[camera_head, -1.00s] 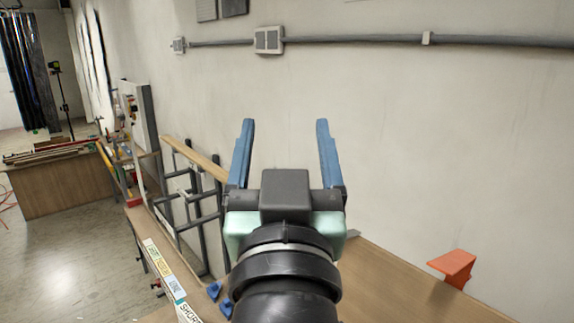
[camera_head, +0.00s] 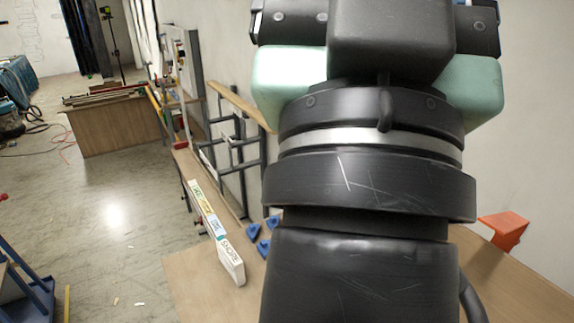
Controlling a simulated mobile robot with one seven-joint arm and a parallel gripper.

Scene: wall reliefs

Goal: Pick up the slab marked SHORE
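The slab marked SHORE (camera_head: 231,262) is white with dark lettering. It is at the near end of a row of labelled slabs along the left edge of the wooden bench, left of my arm. My gripper (camera_head: 388,38) fills the upper right of the head view, with its dark body and pale green sides showing. My gripper appears well apart from the slab.
Other labelled slabs (camera_head: 206,207) continue the row away from me. Blue wedge pieces (camera_head: 254,231) lie right of the slab, by my arm. An orange bracket (camera_head: 503,230) stands at the right by the wall. A grey frame (camera_head: 236,160) stands behind the row. Open floor (camera_head: 110,215) lies left.

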